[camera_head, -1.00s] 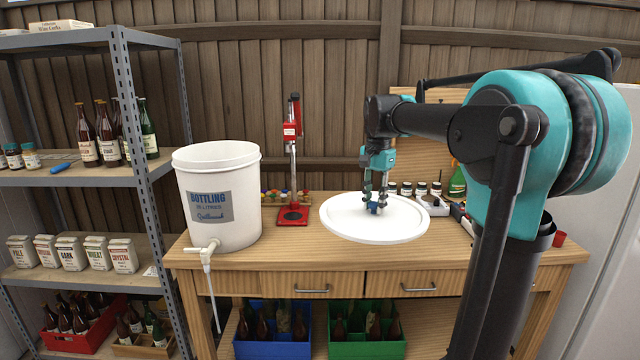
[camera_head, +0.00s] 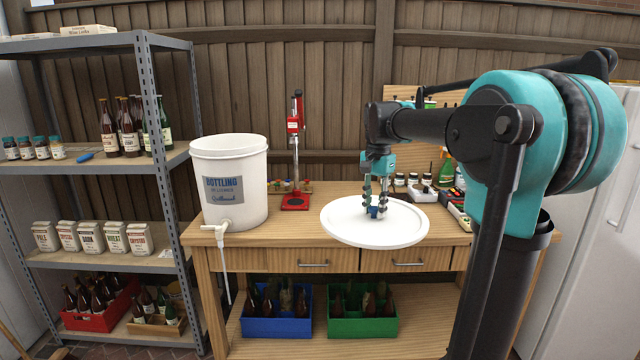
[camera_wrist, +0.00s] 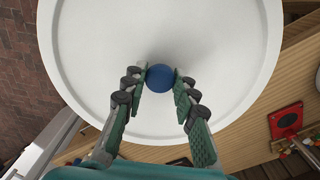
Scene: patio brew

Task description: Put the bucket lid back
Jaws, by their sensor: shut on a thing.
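The bucket lid (camera_head: 345,225) is a large white disc with a small blue knob (camera_wrist: 160,77) at its middle. My gripper (camera_head: 376,208) is shut on the knob from above, with one finger on either side of it.
A red bottle capper (camera_head: 296,150) stands behind, between bucket and lid. A tap with a tube (camera_head: 223,250) hangs from the bucket's front. A metal shelf (camera_head: 160,180) stands close on the left. Jars (camera_head: 413,180) and bottles crowd the bench's right. Crates (camera_head: 275,325) sit below.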

